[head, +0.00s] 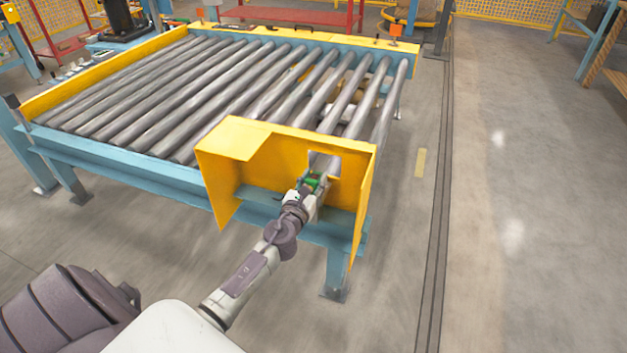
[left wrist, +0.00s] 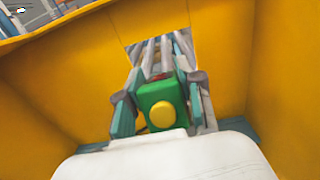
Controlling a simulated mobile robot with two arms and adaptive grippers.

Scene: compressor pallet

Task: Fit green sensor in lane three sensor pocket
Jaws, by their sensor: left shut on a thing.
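The green sensor (left wrist: 164,101) has a round yellow face and sits between the fingers of my left gripper (left wrist: 160,105), which is shut on it. In the head view the left gripper (head: 314,184) holds the green sensor (head: 313,181) inside the yellow guard box at the near end of the conveyor. A square opening (head: 325,163) in the yellow back wall is just beyond the sensor. It also shows in the left wrist view (left wrist: 160,47), with rollers behind it. I cannot tell whether the sensor touches the opening's edge. My right gripper is not in view.
Yellow guard panels (head: 247,141) enclose my left gripper on its sides. The roller conveyor (head: 225,90) with a blue frame stretches behind. The floor to the right is open.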

